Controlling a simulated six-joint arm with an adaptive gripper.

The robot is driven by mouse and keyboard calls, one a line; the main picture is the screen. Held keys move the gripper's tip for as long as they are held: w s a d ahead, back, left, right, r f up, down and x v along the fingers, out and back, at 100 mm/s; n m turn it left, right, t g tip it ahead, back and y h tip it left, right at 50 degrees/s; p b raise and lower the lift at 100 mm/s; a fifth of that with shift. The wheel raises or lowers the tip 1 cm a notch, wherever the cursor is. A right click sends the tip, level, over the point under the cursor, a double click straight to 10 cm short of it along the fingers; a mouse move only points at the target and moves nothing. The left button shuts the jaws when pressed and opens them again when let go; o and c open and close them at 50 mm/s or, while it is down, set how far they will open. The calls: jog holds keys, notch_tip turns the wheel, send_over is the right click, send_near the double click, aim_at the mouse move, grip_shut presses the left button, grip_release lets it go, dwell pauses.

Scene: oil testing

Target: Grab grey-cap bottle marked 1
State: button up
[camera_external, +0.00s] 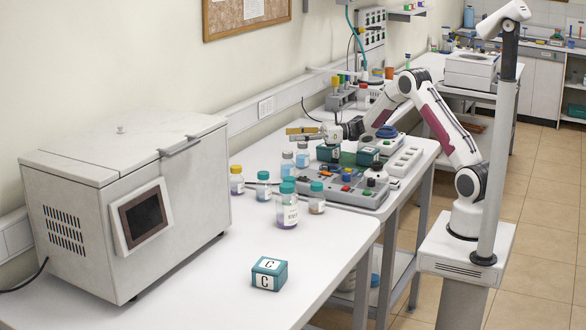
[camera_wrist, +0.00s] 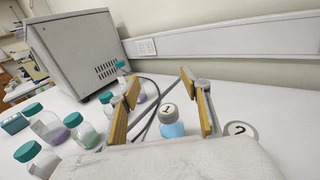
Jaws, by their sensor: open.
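The grey-cap bottle marked 1 (camera_wrist: 173,130), with blue liquid, stands upright on the white bench in the wrist view. Its cap shows between the two yellow-padded fingers of my open gripper (camera_wrist: 160,82), with room on both sides. I see no contact. The housing at the bottom hides part of its base. A second grey cap marked 2 (camera_wrist: 240,130) is just outside the right finger. In the external view my gripper (camera_external: 303,133) is level, above and behind two grey-cap bottles (camera_external: 287,169) (camera_external: 302,158); their numbers are unreadable there.
Several teal-cap bottles (camera_external: 287,211) stand close by to the left. A yellow-cap bottle (camera_external: 237,183) is near the large white box (camera_external: 125,190). A grey control panel (camera_external: 337,192) is on the right. A teal cube (camera_external: 269,273) sits on the clear front bench.

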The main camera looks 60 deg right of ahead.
aim_at(288, 152)
jog(key=shift+s+f, duration=0.1)
jog(key=shift+f, duration=0.1)
jog(key=shift+f, duration=1.15)
jog(key=shift+f, duration=0.15)
notch_tip(288, 152, down, 4)
jog(key=shift+x, duration=0.9)
jog(key=shift+w+a+f, duration=0.2)
jog(key=shift+w+a, duration=0.2)
jog(key=shift+w, duration=0.1)
